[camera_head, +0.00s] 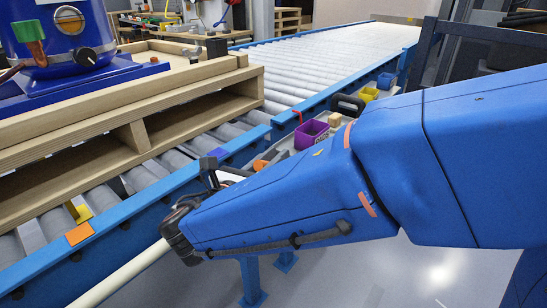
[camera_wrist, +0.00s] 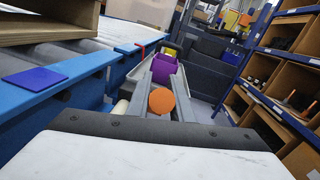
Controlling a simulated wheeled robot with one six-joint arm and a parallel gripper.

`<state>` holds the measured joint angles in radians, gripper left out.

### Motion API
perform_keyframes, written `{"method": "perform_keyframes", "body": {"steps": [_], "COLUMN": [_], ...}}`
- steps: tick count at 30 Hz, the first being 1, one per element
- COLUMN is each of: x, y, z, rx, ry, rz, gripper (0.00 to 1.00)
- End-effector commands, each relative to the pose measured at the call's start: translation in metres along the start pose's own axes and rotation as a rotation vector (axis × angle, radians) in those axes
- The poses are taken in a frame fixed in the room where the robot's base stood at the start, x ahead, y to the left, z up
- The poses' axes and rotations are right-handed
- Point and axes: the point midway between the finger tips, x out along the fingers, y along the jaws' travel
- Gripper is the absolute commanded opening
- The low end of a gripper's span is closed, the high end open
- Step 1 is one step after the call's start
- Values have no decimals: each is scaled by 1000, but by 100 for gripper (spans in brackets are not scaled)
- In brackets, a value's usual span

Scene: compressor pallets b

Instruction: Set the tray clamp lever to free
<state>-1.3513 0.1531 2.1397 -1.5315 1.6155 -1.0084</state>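I cannot surely make out the tray clamp lever. An orange round piece (camera_wrist: 161,101), possibly its knob, shows between the fingers of my gripper (camera_wrist: 165,78) in the wrist view. It appears as a small orange piece (camera_head: 260,165) just past my wrist in the head view. My gripper's two grey fingers stand apart; whether they touch the orange piece I cannot tell. The lever's arm and pivot are hidden. My wrist hides most of the gripper in the head view. The side tray (camera_head: 285,157) runs along the conveyor, with a purple bin (camera_head: 311,134) in it.
A wooden pallet (camera_head: 90,125) with a blue machine (camera_head: 62,35) stands on the roller conveyor (camera_head: 300,62) at left. Blue (camera_head: 218,152) and orange (camera_head: 79,234) patches mark the rail. A cream bar (camera_head: 125,272) runs below it. Shelves (camera_wrist: 280,70) stand at right in the wrist view.

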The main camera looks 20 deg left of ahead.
Motion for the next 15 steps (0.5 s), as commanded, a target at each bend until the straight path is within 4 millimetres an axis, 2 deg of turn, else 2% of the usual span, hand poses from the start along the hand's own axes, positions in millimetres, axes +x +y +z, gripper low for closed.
{"method": "perform_keyframes", "body": {"steps": [2, 15], "x": [0, 4], "y": [0, -2], "z": [0, 4], "rx": [0, 11], "ry": [0, 70], "rz": [0, 11], "gripper": [0, 0]}}
